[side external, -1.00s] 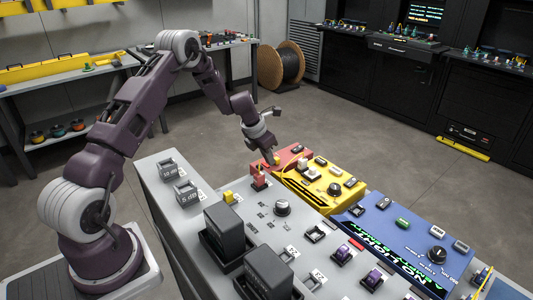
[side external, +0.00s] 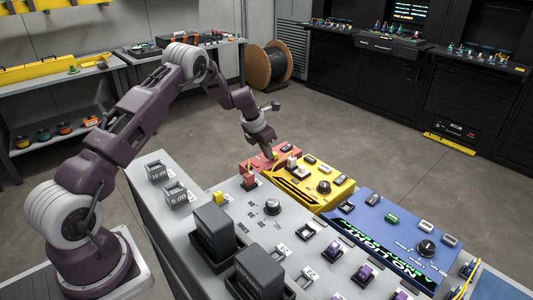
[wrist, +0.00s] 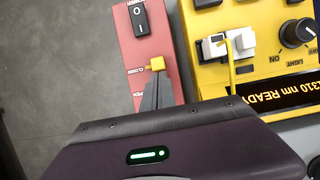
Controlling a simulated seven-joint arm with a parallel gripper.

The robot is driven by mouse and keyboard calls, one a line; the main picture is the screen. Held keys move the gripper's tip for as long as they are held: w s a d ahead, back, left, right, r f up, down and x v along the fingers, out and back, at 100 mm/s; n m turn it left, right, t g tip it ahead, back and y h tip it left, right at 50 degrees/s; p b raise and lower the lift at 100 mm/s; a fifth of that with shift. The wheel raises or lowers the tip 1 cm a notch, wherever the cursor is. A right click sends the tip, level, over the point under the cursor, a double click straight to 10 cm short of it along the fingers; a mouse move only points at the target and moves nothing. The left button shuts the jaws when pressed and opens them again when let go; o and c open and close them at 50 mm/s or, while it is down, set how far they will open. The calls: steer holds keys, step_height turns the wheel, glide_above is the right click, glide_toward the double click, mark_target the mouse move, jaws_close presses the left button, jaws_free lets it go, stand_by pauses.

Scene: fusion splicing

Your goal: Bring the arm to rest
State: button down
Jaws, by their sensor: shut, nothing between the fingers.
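My gripper (side external: 273,156) hangs low over the red box (side external: 252,164) at the back of the workbench. In the wrist view its dark fingers (wrist: 156,76) are together and empty, their tips close to a small yellow knob (wrist: 156,64) on the red box (wrist: 127,50). I cannot tell whether they touch it. The words "CLOSED" and "OPEN" are printed beside the knob. My arm reaches out bent from its base at the left.
A yellow device (side external: 310,183) with a white connector (wrist: 215,47) and a dark knob (wrist: 297,33) stands right of the red box. A blue device (side external: 393,230) sits farther right. Tall black blocks (side external: 213,232) stand on the grey bench.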

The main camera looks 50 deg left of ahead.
steer(key=s+d+r+m, duration=0.3)
steer(key=d+r, duration=0.1)
steer(key=r, duration=0.3)
steer(key=s+d+r+m, duration=0.3)
steer(key=s+r, duration=0.1)
steer(key=r, duration=0.4)
steer(key=s+d+r+m, duration=0.3)
steer(key=d+r+m, duration=0.1)
steer(key=r, duration=0.3)
steer(key=s+d+r+m+h, duration=0.1)
steer(key=s+d+r+m, duration=0.65)
steer(key=s+m, duration=0.3)
steer(key=s+d+f+m, duration=0.1)
steer(key=s+d+m, duration=0.1)
steer(key=s+m, duration=0.5)
steer(key=s+d+f+m+t+y, duration=0.1)
steer(key=s+d+m, duration=0.1)
steer(key=s+m, duration=0.6)
steer(key=s, duration=0.6)
steer(key=shift+d+f, duration=0.2)
steer(key=shift+d, duration=0.2)
